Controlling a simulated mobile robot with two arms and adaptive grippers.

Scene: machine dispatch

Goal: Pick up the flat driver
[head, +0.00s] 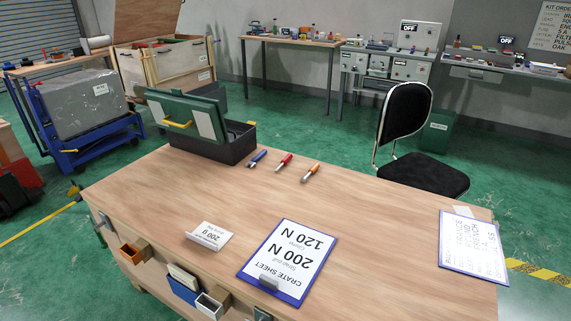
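Three small hand tools lie apart on the wooden workbench (190,205), beside the open toolbox. One has a blue handle (258,156), one a red handle (286,159) and one an orange handle (314,168). Each has a short metallic end pointing toward the near side. They look like drivers, but the tips are too small to tell which is the flat driver. Neither of my grippers can be made out in the head view.
A green-lidded toolbox (238,146) stands open at the bench's far left. A crate sheet clipboard (275,270), a small label card (210,235) and another clipboard (473,243) lie on the bench. A black chair (433,174) stands behind it. The bench middle is clear.

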